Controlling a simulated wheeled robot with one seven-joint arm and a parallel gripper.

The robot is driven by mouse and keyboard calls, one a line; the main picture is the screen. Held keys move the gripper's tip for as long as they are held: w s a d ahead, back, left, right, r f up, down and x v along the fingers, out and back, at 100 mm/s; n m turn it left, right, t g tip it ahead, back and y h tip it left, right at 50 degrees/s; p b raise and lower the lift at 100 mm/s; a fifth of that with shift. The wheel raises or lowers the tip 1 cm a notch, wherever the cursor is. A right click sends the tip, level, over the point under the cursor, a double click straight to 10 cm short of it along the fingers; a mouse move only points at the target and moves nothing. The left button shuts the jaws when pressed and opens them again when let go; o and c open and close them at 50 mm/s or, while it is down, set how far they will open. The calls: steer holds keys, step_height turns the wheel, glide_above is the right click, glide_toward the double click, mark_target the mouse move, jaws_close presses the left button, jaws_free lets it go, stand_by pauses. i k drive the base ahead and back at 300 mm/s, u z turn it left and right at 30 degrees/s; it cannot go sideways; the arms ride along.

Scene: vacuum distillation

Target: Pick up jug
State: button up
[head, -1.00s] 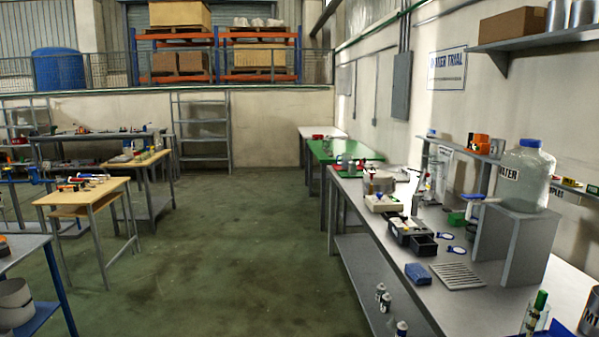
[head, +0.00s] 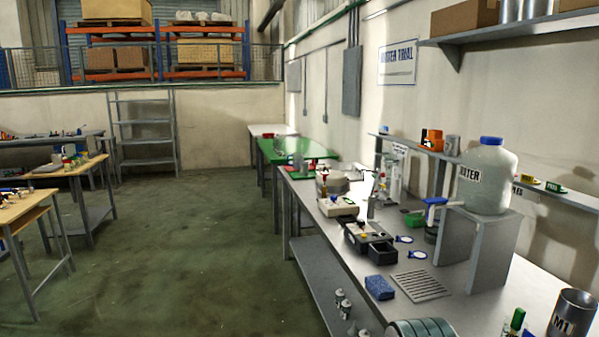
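A large translucent jug (head: 487,177) with a blue cap and a label ending in "TER" stands upright on a grey raised stand (head: 478,242) at the right of the long workbench. Its whole front shows and nothing touches it from outside the stand. My gripper is not in view.
The grey workbench (head: 340,262) runs along the right wall. It bears a blue sponge (head: 379,287), a slotted metal plate (head: 422,286), a black tray device (head: 369,240) and a metal beaker marked M1 (head: 571,314). The green floor (head: 200,240) left of it is clear.

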mark_target(298, 157)
steer(key=u, duration=0.3)
steer(key=k, duration=0.4)
steer(key=u, duration=0.85)
steer(key=i, duration=1.8)
steer(key=z, duration=0.2)
steer(key=i, duration=3.25)
steer(key=z, duration=0.3)
steer(key=i, duration=1.55)
steer(key=z, duration=0.55)
steer(key=i, duration=1.45)
steer(key=z, duration=0.8)
